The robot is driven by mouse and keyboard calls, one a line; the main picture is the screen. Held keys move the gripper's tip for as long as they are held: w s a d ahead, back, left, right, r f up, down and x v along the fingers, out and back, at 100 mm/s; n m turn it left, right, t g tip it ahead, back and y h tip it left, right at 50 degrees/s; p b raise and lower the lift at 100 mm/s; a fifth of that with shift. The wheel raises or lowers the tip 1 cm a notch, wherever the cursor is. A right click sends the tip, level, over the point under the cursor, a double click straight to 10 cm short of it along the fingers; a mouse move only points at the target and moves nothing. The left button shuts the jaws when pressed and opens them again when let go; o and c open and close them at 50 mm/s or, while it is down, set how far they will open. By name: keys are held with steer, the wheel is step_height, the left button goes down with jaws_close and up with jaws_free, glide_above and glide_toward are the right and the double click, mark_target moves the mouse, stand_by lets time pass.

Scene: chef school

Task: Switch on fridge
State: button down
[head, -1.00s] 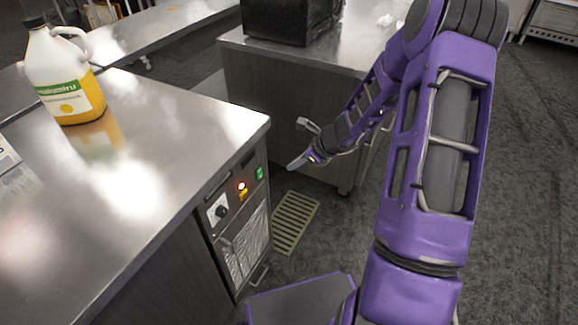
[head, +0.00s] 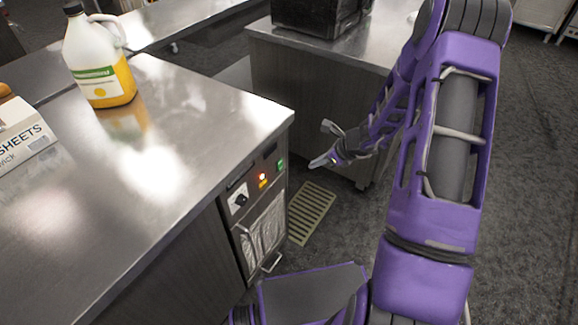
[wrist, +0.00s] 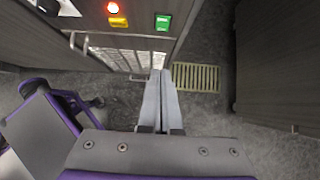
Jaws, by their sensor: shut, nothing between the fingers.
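The fridge (head: 262,225) is a metal unit built under the end of the steel counter. Its panel has a black knob (head: 240,199), a lit red-orange light (head: 262,177), a yellow part (head: 263,184) below it and a green switch (head: 280,164). In the wrist view the green switch (wrist: 162,22) is at the top centre, with the yellow part (wrist: 118,22) and the lit light (wrist: 113,8) to its left. My gripper (head: 312,164) is to the right of the panel, apart from it. In the wrist view my gripper (wrist: 160,75) is shut and empty, its fingers pointing below the green switch.
A juice jug (head: 100,70) and a white box (head: 22,140) stand on the counter (head: 185,120). A second counter (head: 310,95) with a black appliance (head: 318,15) is behind my gripper. A yellowish floor grate (head: 310,212) lies between. The floor at right is clear.

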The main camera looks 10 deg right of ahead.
mark_target(280, 165)
steer(key=shift+f, duration=0.1)
steer(key=w+a+r+x, duration=0.1)
steer(key=x, duration=1.1)
steer(key=shift+w+a, duration=0.5)
steer(key=shift+a, duration=0.05)
steer(key=shift+b, duration=0.3)
steer(key=shift+w+f+b, duration=0.1)
steer(key=shift+f+b, duration=0.25)
steer(key=shift+b, duration=0.85)
steer(key=shift+a+r, duration=0.15)
steer(key=shift+r, duration=0.2)
